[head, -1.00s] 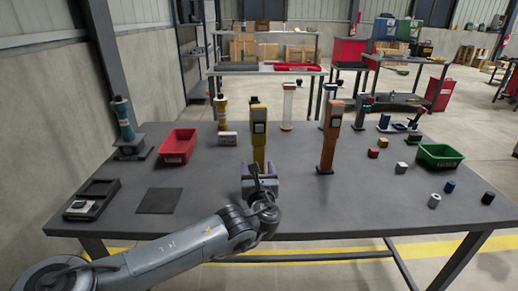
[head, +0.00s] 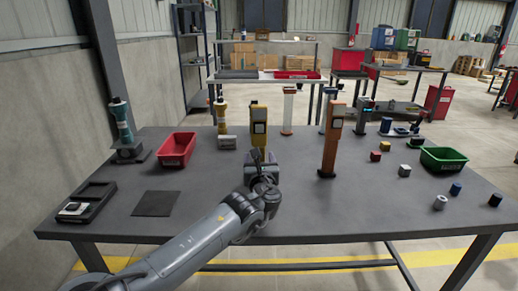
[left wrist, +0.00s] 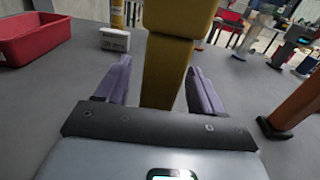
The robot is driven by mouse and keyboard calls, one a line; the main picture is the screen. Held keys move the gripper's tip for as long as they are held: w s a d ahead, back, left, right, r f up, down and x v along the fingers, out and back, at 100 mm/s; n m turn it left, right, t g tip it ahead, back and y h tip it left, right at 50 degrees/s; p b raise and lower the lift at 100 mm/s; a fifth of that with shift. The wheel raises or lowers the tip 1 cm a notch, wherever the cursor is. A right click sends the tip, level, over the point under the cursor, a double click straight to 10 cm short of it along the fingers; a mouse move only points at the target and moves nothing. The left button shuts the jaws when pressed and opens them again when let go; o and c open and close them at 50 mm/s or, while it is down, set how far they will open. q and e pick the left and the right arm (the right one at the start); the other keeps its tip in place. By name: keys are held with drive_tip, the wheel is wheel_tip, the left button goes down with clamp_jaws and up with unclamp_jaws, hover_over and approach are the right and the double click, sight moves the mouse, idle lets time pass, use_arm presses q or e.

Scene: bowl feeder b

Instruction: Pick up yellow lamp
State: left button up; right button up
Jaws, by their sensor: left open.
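The yellow lamp (head: 258,124) stands upright near the middle of the table, a tall post with a dark panel at its head. In the left wrist view its yellow post (left wrist: 160,72) rises straight ahead, between the two purple fingers. My left gripper (left wrist: 154,88) is open, with one finger on each side of the post and a gap visible on both sides. In the head view my left gripper (head: 261,164) is in front of the lamp and hides its lower part. The lamp's base is hidden. My right gripper is in neither view.
An orange post (head: 330,140) stands to the right of the lamp. A white box (head: 227,142) and a red bin (head: 176,149) are to the left. A green bin (head: 443,158) and several small blocks are at the right. A dark flat pad (head: 156,204) lies at front left.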

sight(260, 129)
use_arm(q)
drive_tip(key=c, duration=1.2)
drive_tip(key=shift+r, duration=0.1)
wheel_tip(260, 129, up, 4)
drive_tip(key=p, duration=0.2)
drive_tip(key=shift+p, duration=0.4)
drive_tip(key=shift+s+d+r+p, duration=0.85)
drive_tip(key=shift+s+d+r, duration=0.25)
drive_tip(key=shift+d, duration=0.6)
drive_tip(key=shift+s+d+r+p, duration=0.9)
drive_tip(key=shift+d+r, duration=0.3)
drive_tip(key=shift+d, duration=0.45)
drive_tip(key=shift+s+d+r+p, duration=0.75)
drive_tip(key=shift+s+d+r, duration=0.35)
drive_tip(key=shift+d, duration=0.6)
drive_tip(key=shift+w+a, duration=0.2)
drive_tip(key=shift+a, duration=0.05)
drive_tip(key=shift+w+a+b, duration=0.15)
drive_tip(key=shift+w+a, duration=0.8)
drive_tip(key=shift+a, duration=0.65)
drive_tip(key=shift+w+a+b, duration=0.2)
drive_tip(key=shift+w+a, duration=0.8)
drive_tip(key=shift+a, duration=0.6)
drive_tip(key=shift+w+a+b, duration=0.15)
drive_tip(key=shift+w+a, duration=0.8)
drive_tip(key=shift+a, duration=0.65)
